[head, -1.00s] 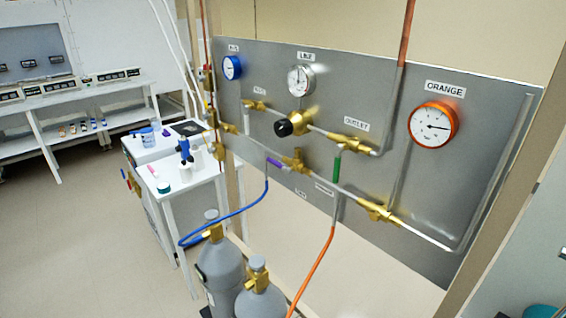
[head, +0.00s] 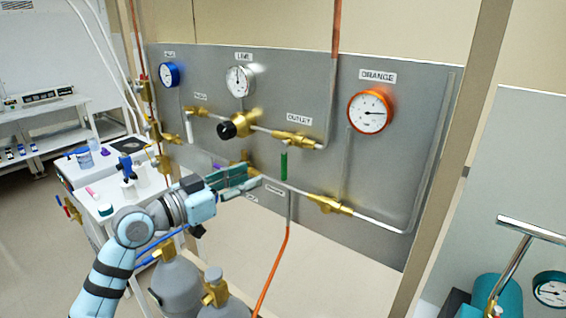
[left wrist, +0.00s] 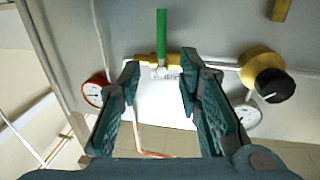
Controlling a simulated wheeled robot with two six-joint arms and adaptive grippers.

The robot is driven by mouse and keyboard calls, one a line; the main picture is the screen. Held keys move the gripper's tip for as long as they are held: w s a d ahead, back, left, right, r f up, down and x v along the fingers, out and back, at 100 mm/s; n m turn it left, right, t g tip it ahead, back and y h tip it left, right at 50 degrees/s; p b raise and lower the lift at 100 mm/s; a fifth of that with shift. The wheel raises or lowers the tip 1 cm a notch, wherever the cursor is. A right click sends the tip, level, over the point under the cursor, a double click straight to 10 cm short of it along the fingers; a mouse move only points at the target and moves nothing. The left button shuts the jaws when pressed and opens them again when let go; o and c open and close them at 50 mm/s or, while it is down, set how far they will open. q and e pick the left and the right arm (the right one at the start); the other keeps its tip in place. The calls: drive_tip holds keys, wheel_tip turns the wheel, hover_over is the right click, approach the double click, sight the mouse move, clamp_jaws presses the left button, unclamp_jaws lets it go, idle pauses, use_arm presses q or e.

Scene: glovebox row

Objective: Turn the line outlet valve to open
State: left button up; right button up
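The outlet valve (head: 298,140) is a brass body on the panel under the OUTLET label, with a green lever (head: 284,162) hanging straight down, across its pipe. In the left wrist view, which is upside down, the brass body (left wrist: 146,59) and green lever (left wrist: 162,32) show beyond the fingertips. My left gripper (head: 250,178) is in front of the panel, left of and a little below the green lever in the head view. In the left wrist view my left gripper (left wrist: 160,75) has its fingers wide apart with nothing between them. My right gripper is out of view.
The black-knobbed regulator (head: 234,126) sits left of the outlet valve. A brass valve (head: 328,204) is lower right. The orange gauge (head: 369,112) is at upper right. Gas cylinders (head: 176,284) and an orange hose (head: 274,264) are below. A metal T-handle (head: 512,262) stands at lower right.

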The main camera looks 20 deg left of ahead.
sight(282, 164)
use_arm(q)
drive_tip(key=p+x, duration=0.1)
drive_tip(key=x, duration=1)
drive_tip(key=shift+w+d, duration=0.2)
drive_tip(key=shift+w, duration=0.1)
drive_tip(key=shift+a, duration=0.1)
clamp_jaws()
